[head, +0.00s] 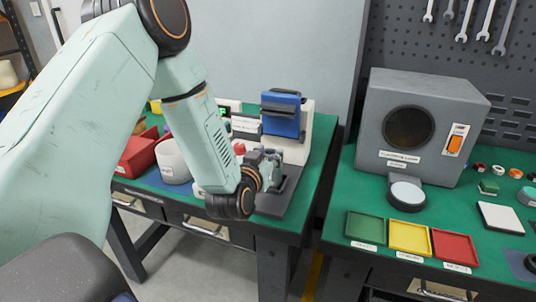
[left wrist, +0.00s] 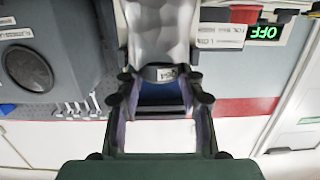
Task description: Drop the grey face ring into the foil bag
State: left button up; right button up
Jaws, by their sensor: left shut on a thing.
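My left gripper (head: 270,172) is over the front of the left bench, by the base of the white-and-blue machine. In the left wrist view its fingertips (left wrist: 160,80) are closed on a small dark grey piece with a white tag, which I take as the grey face ring (left wrist: 163,73). A crinkled silvery-white thing, likely the foil bag (left wrist: 160,32), shows just beyond it in that view. I cannot tell whether the ring touches it or is above it. In the head view the ring and bag cannot be made out clearly. My right gripper is out of view.
The blue-topped machine (head: 282,113), a red button (head: 239,149), a white pot (head: 171,158) and a red bin (head: 137,155) crowd the left bench. Across a gap, the right bench holds a grey chamber (head: 450,105) and green (head: 364,227), yellow (head: 409,238) and red (head: 455,246) trays.

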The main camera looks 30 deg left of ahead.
pick_arm(q)
jog(key=shift+r, duration=0.1)
dwell(0.3)
jog(key=o, duration=1.2)
jog(key=shift+o, duration=0.2)
notch_tip(320, 180, up, 8)
jog(key=p, duration=0.8)
jog(key=shift+r, duration=0.1)
